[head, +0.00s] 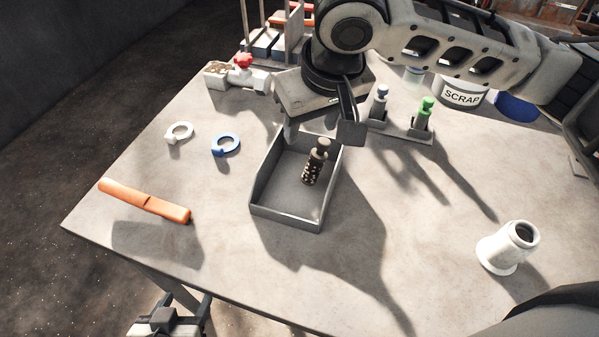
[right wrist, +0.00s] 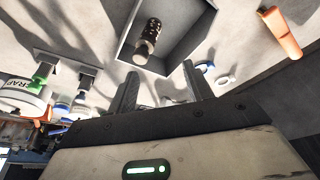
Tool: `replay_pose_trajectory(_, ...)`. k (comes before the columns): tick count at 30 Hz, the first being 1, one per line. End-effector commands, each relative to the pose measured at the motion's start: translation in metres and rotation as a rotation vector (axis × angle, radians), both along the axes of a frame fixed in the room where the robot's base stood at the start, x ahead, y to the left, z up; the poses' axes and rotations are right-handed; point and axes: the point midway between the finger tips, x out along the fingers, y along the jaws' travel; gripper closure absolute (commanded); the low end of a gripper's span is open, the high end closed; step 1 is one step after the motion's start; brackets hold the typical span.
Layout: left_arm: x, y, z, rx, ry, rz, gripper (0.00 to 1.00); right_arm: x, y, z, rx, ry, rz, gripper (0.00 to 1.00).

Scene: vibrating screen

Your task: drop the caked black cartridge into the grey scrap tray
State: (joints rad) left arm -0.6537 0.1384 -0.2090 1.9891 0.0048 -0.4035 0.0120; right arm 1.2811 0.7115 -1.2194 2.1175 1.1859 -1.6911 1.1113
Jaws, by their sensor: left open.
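The black cartridge (head: 314,165), speckled with pale caking, is inside the grey tray (head: 285,217) near its right side. It shows in the right wrist view (right wrist: 149,40) too, clear of the fingers. I cannot tell whether it stands or leans on the tray wall. My right gripper (head: 322,132) is over the far end of the tray, its two fingers apart with nothing between them; they show in the right wrist view (right wrist: 160,88). My left gripper (head: 168,322) is open and empty, low beyond the table's front edge.
A white pot labelled SCRAP (head: 463,93) and a stand with a green-topped cartridge (head: 424,113) are at the back right. Rings (head: 226,144) and an orange tool (head: 145,200) lie at left. A red-handled valve (head: 240,73) is behind.

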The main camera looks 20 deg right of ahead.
Motion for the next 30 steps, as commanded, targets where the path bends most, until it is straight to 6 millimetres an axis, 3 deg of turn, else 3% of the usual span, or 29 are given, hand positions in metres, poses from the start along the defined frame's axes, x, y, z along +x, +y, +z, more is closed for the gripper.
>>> replay_pose_trajectory(8,-0.001,0.002,-0.001,0.003,0.001,0.002,0.39,-0.002,0.0,0.01,0.002,-0.003,0.0,0.49)
replay_pose_trajectory(24,-0.001,0.003,0.003,0.007,0.002,0.003,0.39,-0.036,-0.007,0.123,0.001,-0.005,0.001,0.49)
replay_pose_trajectory(30,-0.002,0.004,0.003,0.009,0.005,0.004,0.39,-0.044,-0.008,0.147,0.001,-0.002,0.0,0.49)
